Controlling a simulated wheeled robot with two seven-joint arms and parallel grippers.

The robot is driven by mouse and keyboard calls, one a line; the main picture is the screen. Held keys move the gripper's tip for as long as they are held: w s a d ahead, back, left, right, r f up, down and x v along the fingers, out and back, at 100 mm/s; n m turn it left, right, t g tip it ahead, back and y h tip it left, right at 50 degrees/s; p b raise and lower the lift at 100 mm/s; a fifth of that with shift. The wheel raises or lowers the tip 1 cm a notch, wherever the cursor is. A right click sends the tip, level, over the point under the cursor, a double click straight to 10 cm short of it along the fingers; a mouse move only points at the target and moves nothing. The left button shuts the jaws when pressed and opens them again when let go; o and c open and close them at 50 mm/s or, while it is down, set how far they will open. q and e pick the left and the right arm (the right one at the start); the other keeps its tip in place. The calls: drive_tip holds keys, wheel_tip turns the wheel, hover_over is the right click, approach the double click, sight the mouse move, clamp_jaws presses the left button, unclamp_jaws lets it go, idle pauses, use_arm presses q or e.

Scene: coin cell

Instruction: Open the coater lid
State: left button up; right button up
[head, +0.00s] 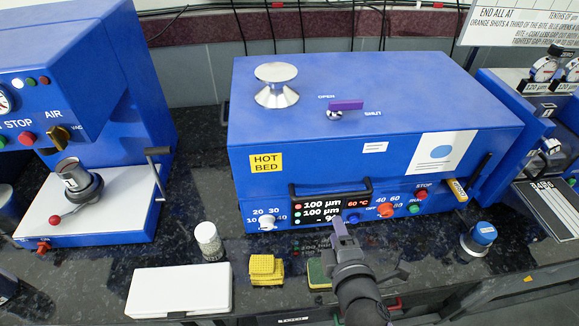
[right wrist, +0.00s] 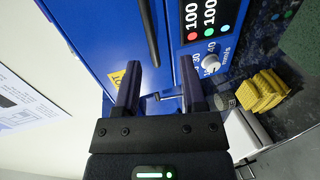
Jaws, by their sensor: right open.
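The coater (head: 370,120) is a large blue box with a yellow HOT BED label, and its lid (head: 400,90) is down. A black bar handle (head: 331,192) runs along the lid's front edge above the display. My right gripper (head: 340,222) is in front of the coater, just below the display, with its fingers pointing at it. In the right wrist view, my right gripper (right wrist: 158,63) is open and empty. The handle (right wrist: 151,35) there runs down to between the fingertips in the picture; I cannot tell the depth. My left gripper is out of view.
A purple lever (head: 345,105) and a silver knob (head: 276,85) sit on the lid. A white box (head: 180,290), a jar (head: 208,240) and a yellow block (head: 266,270) lie on the dark bench. A blue-topped cylinder (head: 480,238) stands right of my right arm.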

sight(328, 194)
drive_tip(key=x, duration=0.3)
drive_tip(key=b+x, duration=0.1)
drive_tip(key=x, duration=0.2)
drive_tip(key=r+b+x, duration=0.1)
drive_tip(key=x, duration=0.2)
drive_tip(key=shift+w, duration=0.45)
drive_tip(key=shift+r, duration=0.1)
drive_tip(key=shift+c, duration=0.5)
drive_tip(key=c, duration=0.5)
clamp_jaws()
